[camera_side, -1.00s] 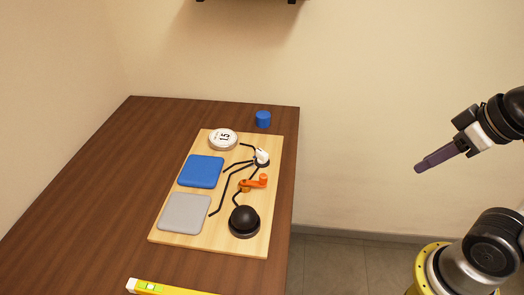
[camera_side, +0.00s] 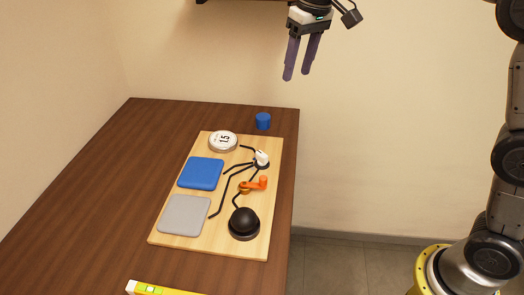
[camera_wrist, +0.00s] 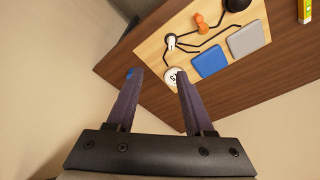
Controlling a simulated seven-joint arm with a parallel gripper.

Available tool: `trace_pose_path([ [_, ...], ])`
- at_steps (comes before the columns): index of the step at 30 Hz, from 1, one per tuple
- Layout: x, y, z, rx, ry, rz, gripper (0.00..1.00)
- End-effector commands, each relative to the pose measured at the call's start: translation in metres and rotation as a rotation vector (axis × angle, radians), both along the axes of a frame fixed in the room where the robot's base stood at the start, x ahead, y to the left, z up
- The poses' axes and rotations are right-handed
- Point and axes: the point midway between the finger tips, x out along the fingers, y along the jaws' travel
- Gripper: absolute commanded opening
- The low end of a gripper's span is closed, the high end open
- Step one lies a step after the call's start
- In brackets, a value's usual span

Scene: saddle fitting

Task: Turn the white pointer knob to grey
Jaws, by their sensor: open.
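The white pointer knob (camera_side: 262,157) sits on a dark round base near the right edge of the wooden board (camera_side: 228,232). It also shows in the wrist view (camera_wrist: 171,41). Black lines run from it across the board. The grey pad (camera_side: 184,215) lies flat at the board's front left, and the blue pad (camera_side: 200,173) lies behind it. My gripper (camera_side: 296,77) is open and empty, with its fingers pointing down, high above and beyond the knob in the side view. In the wrist view its fingers (camera_wrist: 158,82) are spread, and the knob appears beyond them.
An orange crank handle (camera_side: 254,184) and a black dome (camera_side: 244,222) stand on the board near the knob. A white round dial (camera_side: 223,141) is at the back. A blue cylinder (camera_side: 263,121) stands behind the board. A yellow level (camera_side: 160,289) lies at the front.

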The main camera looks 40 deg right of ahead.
Motion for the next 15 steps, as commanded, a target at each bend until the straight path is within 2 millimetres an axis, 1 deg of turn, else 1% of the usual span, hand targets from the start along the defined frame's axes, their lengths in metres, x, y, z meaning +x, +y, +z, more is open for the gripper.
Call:
trace_pose_path([
  [1,0.018,0.008,-0.017,-0.004,0.030,0.010,0.53],
  [3,0.036,0.018,-0.037,-0.009,0.060,0.022,0.53],
  [6,0.056,0.029,-0.066,-0.015,0.099,0.038,0.53],
  [10,0.065,0.040,-0.100,-0.026,0.152,0.054,0.53],
  [12,0.066,0.042,-0.112,-0.030,0.174,0.059,0.53],
  [15,0.065,0.045,-0.121,-0.033,0.188,0.064,0.53],
])
